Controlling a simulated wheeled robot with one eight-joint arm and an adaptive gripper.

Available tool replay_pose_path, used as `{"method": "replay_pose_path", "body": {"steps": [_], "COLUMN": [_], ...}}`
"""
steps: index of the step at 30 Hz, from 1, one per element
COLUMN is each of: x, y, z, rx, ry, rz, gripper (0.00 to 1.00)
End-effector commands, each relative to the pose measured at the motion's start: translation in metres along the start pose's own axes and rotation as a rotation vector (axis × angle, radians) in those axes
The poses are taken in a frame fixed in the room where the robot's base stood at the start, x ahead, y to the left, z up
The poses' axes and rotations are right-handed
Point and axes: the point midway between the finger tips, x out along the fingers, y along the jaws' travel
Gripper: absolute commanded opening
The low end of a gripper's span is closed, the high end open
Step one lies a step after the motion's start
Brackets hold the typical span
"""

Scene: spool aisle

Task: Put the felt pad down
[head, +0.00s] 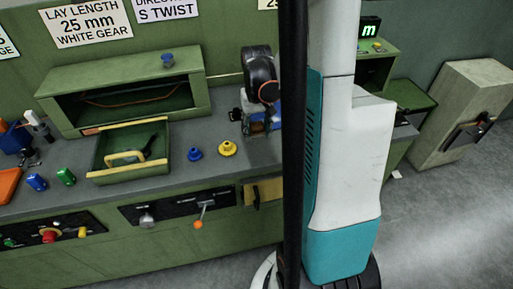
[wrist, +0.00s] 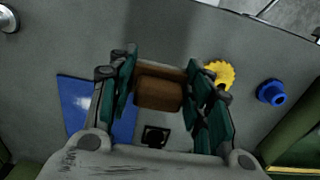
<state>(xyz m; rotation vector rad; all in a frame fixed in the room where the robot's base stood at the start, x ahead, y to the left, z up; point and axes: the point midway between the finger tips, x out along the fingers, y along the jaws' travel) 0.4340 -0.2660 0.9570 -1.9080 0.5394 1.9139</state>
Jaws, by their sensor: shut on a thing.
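My gripper (wrist: 160,100) is shut on a brown block, the felt pad (wrist: 158,93), which sits between the two fingers in the wrist view. The gripper is over the grey bench top (wrist: 60,45). A flat blue panel (wrist: 75,105) and a small black square piece (wrist: 155,136) lie below, beside and behind the fingers. In the head view my gripper (head: 257,122) is low over the bench at its right part, and the pad cannot be made out there. I cannot tell whether the pad touches the bench.
A yellow knob (head: 227,149) and a blue knob (head: 195,154) stand left of my gripper. My column hides part of the bench.

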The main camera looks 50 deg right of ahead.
Motion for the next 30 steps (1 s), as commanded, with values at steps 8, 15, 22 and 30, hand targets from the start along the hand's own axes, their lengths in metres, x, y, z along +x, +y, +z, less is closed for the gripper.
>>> {"method": "replay_pose_path", "body": {"steps": [8, 15, 22, 30], "x": [0.026, 0.057, 0.067, 0.071], "y": [0.000, 0.000, 0.000, 0.000], "z": [0.000, -0.001, 0.000, 0.000], "rx": [0.000, 0.000, 0.000, 0.000], "ry": [0.000, 0.000, 0.000, 0.000], "rz": [0.000, 0.000, 0.000, 0.000], "gripper": [0.11, 0.11, 0.11, 0.11]}}
